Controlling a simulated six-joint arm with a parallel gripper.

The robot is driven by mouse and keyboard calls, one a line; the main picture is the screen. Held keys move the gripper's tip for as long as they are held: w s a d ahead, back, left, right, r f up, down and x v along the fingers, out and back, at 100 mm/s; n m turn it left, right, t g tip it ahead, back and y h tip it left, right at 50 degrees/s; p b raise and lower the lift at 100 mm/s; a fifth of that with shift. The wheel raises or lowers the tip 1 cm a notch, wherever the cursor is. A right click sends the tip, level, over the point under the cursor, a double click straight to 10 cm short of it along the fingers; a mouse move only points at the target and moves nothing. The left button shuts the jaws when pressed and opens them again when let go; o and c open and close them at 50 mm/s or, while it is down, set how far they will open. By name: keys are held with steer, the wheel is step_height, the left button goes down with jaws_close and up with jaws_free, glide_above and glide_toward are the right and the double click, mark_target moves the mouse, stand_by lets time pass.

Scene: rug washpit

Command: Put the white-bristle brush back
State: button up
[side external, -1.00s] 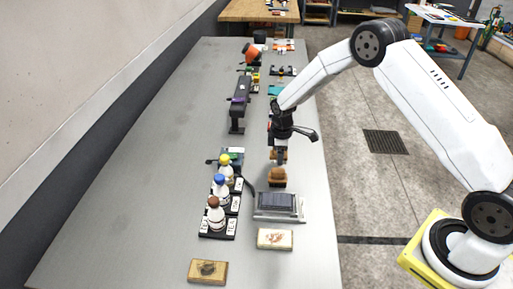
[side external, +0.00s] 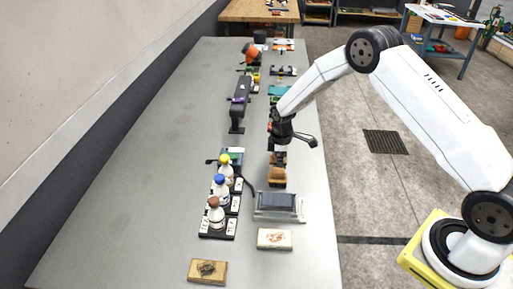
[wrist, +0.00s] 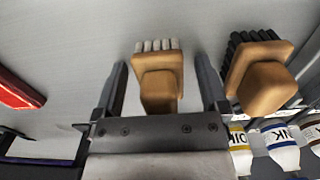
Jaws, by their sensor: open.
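The white-bristle brush (wrist: 158,82) has a tan wooden block and handle, with pale bristles along its far edge in the wrist view. My gripper (wrist: 163,78) is open, with one finger on each side of this brush and a visible gap to both sides. In the side external view my gripper (side external: 279,157) points down over the brushes, and its fingers largely hide the white-bristle brush. A similar brush with dark bristles (wrist: 262,75) is just right of the right finger. It also shows nearer the camera in the side external view (side external: 277,179).
Bottles with yellow, blue and brown caps (side external: 220,182) stand in a black rack left of the brushes. A grey tray with a dark pad (side external: 279,204) and a pale block (side external: 274,239) lie nearer the camera. The grey table (side external: 130,190) is clear at left.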

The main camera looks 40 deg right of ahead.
steer(key=shift+r, duration=0.1)
step_height(320, 180, up, 12)
steer(key=shift+r, duration=0.1)
stand_by(0.7)
stand_by(0.5)
steer(key=shift+s+a+r, duration=0.2)
steer(key=shift+s+r, duration=0.05)
steer(key=shift+s, duration=0.2)
steer(key=s+a+r+m+t, duration=0.1)
steer(key=s+m, duration=0.3)
steer(key=s, duration=0.7)
steer(key=s+a+r+m+t, duration=0.1)
steer(key=s+a+m, duration=0.3)
steer(key=s, duration=0.7)
steer(key=shift+s+r+m+t, duration=0.3)
steer(key=shift+r+m, duration=0.2)
steer(key=shift+r, duration=0.35)
